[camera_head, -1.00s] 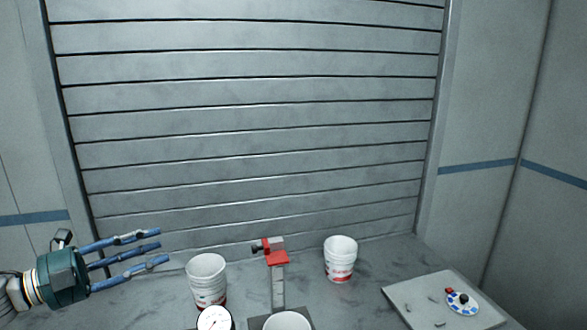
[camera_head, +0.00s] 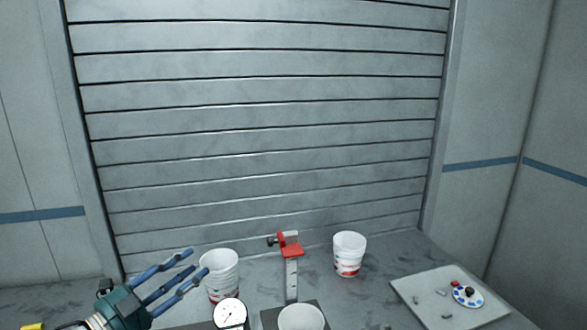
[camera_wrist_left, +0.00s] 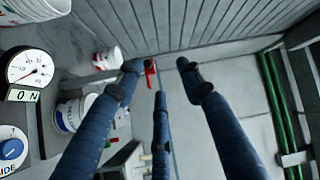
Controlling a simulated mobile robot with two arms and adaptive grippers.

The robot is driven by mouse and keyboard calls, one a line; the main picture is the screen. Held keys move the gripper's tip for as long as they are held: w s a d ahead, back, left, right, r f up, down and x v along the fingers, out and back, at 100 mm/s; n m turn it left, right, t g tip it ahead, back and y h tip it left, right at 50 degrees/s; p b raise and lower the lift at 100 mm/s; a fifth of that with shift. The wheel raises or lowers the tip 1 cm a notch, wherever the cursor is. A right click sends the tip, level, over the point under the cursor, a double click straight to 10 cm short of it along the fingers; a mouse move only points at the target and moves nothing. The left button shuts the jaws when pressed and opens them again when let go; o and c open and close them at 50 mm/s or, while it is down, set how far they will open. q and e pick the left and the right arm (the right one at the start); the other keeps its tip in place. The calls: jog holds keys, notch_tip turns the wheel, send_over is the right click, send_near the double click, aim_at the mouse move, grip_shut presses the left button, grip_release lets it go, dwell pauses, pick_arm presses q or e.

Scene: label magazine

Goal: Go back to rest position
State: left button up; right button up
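My left gripper (camera_head: 172,277) comes in at the lower left of the head view, with a teal body and three blue fingers spread apart. It is open, with nothing between the fingers, to the left of a white bucket with red marks (camera_head: 220,275). In the left wrist view its fingers (camera_wrist_left: 160,85) are also spread and empty. My right gripper is not in view.
On the table stand a round gauge (camera_head: 231,313), a red-topped upright stand (camera_head: 291,270), a second bucket (camera_head: 349,254), a white cup (camera_head: 301,318) and a grey board (camera_head: 425,313) with small parts. A slatted shutter (camera_head: 260,120) rises behind.

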pick_arm(q)
jog(key=s+d+f+n+g+y, duration=0.1)
jog(key=s+f+n+g+y, duration=0.1)
jog(key=s+f+n+y, duration=0.6)
jog(key=s+d+f+n+g+y, duration=0.15)
jog(key=s+f+n, duration=0.35)
jog(key=f, duration=0.7)
jog(key=s+f+n+g, duration=0.3)
jog(key=s+f+g, duration=0.1)
jog(key=s, duration=0.8)
jog(key=s+f+n+g, duration=0.3)
jog(key=s+f+g, duration=0.2)
jog(key=s, duration=0.6)
notch_tip(320, 180, down, 31)
jog(key=b, duration=0.7)
jog(key=s+a+f+g+b, duration=0.1)
jog(key=s+f+b, duration=0.2)
jog(key=s+f, duration=0.6)
jog(key=s+a+f+g+y+b, duration=0.1)
jog(key=s+f+b, duration=0.3)
jog(key=s+f, duration=0.6)
notch_tip(320, 180, down, 6)
jog(key=shift+a+f+m, duration=0.1)
jog(key=shift+a+m, duration=0.2)
jog(key=shift+a, duration=0.05)
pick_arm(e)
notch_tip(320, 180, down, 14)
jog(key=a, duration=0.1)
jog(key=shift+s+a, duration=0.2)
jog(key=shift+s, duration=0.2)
